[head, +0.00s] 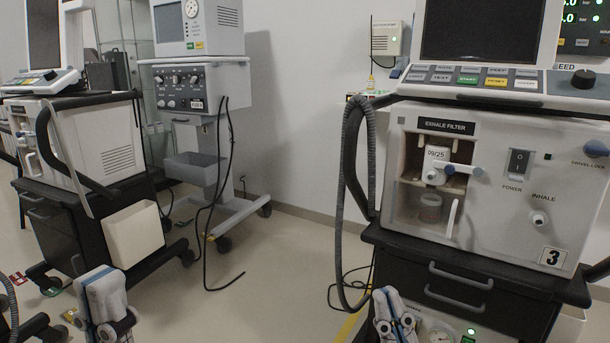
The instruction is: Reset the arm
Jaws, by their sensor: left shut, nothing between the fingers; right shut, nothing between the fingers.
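My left gripper (104,302) shows at the lower left of the head view, in front of the left ventilator's cart and apart from it. Its grey fingers are together, with nothing between them. My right gripper (394,315) shows at the bottom, just right of the middle, in front of the lower part of the cart of ventilator number 3 (480,190). It is also shut and empty. Only the front ends of both show; the picture's bottom edge cuts off the rest of the arms.
Ventilator 3 stands on a dark cart with drawers (460,285) at the right. A grey hose (344,200) hangs at its left side. Another ventilator (85,140) stands at the left, and a wheeled unit (190,100) stands behind. The middle floor (270,285) is mostly clear.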

